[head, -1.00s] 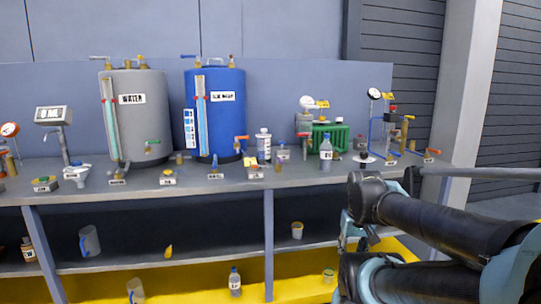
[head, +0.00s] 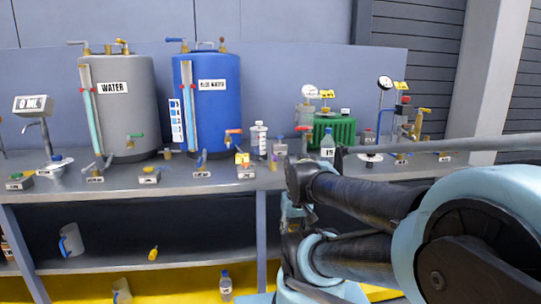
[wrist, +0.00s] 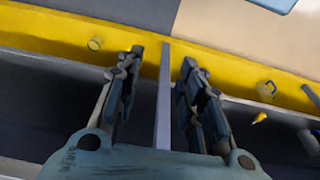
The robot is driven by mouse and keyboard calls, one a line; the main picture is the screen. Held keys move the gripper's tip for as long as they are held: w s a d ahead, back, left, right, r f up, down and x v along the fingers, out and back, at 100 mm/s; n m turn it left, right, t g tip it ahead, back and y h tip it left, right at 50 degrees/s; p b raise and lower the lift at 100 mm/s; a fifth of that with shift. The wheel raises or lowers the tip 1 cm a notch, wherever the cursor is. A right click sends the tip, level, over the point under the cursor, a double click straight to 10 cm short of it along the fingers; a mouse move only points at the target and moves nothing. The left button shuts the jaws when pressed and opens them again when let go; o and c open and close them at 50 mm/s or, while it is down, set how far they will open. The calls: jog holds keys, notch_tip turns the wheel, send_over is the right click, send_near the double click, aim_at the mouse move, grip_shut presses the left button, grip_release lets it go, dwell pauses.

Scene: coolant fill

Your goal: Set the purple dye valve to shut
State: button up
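My gripper (wrist: 162,58) is open and empty in the wrist view, its two dark fingers well apart. It points at the bench's lower part, away from any valve. In the head view my arm crosses the lower right, in front of the bench. I cannot pick out the purple dye valve for certain; the small handles and labels are too small to read.
A grey water tank (head: 131,108) and a blue tank (head: 218,105) stand on the grey bench (head: 110,177). A green ribbed unit (head: 334,130) and a bottle (head: 327,148) stand further right. A mug (head: 71,240) sits on the lower shelf. Bench legs divide the space below.

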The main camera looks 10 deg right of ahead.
notch_tip(320, 180, up, 32)
jog(key=r+g+h, duration=0.1)
jog(key=g+h, duration=0.1)
send_over(274, 156)
jog(key=a, duration=0.4)
jog(key=d+f, duration=0.1)
jog(key=f, duration=0.4)
jog(key=d+f, duration=0.1)
jog(key=f, duration=0.5)
jog(key=d+f, duration=0.1)
jog(key=f, duration=0.5)
jog(key=shift+d+f, duration=0.25)
jog(key=shift+d, duration=0.15)
grip_shut()
